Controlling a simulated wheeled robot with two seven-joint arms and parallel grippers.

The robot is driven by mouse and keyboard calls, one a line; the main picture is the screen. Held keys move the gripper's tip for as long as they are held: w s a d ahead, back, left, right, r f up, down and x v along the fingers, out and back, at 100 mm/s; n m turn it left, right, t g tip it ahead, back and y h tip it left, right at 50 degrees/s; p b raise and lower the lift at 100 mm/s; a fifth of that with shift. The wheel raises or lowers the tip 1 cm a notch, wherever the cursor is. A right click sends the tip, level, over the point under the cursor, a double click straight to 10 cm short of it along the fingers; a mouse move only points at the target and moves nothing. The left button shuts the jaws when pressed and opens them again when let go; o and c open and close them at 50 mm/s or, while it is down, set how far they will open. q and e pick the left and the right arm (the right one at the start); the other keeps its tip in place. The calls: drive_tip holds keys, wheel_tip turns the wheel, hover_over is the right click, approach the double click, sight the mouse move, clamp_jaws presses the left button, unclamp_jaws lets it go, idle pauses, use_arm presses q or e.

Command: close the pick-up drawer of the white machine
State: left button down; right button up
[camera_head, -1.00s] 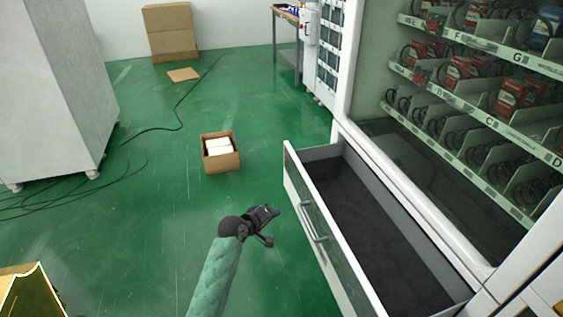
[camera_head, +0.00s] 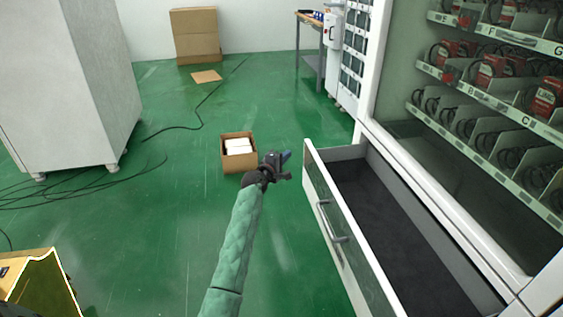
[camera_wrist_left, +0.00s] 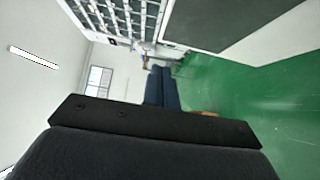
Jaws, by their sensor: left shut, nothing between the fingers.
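The pick-up drawer (camera_head: 340,229) of the white machine (camera_head: 398,165) is pulled out, with its dark, empty floor in view. Its front panel carries a silver handle (camera_head: 331,222). My left gripper (camera_head: 287,157) is just left of the drawer front's far end, apart from it in the picture, with its fingers pointing right toward it. In the left wrist view the dark fingers (camera_wrist_left: 162,88) are shut together with nothing between them. The drawer does not show clearly in that view. My right gripper is in neither view.
An open cardboard box (camera_head: 239,163) with white items stands on the green floor behind my gripper. A grey cabinet (camera_head: 75,85) is at the left with cables by it. A yellow-edged object (camera_head: 45,285) is at lower left.

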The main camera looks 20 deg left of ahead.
sight(307, 145)
use_arm(q)
drive_tip(key=w+d, duration=0.1)
drive_tip(key=w, duration=0.1)
drive_tip(key=w+d, duration=0.1)
drive_tip(key=w, duration=0.1)
drive_tip(key=w+d, duration=0.1)
drive_tip(key=w, duration=0.1)
drive_tip(key=shift+d, duration=0.25)
drive_tip(key=shift+w+d, duration=0.2)
drive_tip(key=shift+d, duration=0.15)
drive_tip(key=w+d, duration=0.6)
drive_tip(key=d, duration=0.3)
drive_tip(key=w+d, duration=0.6)
drive_tip(key=d, duration=0.3)
drive_tip(key=shift+b, duration=0.35)
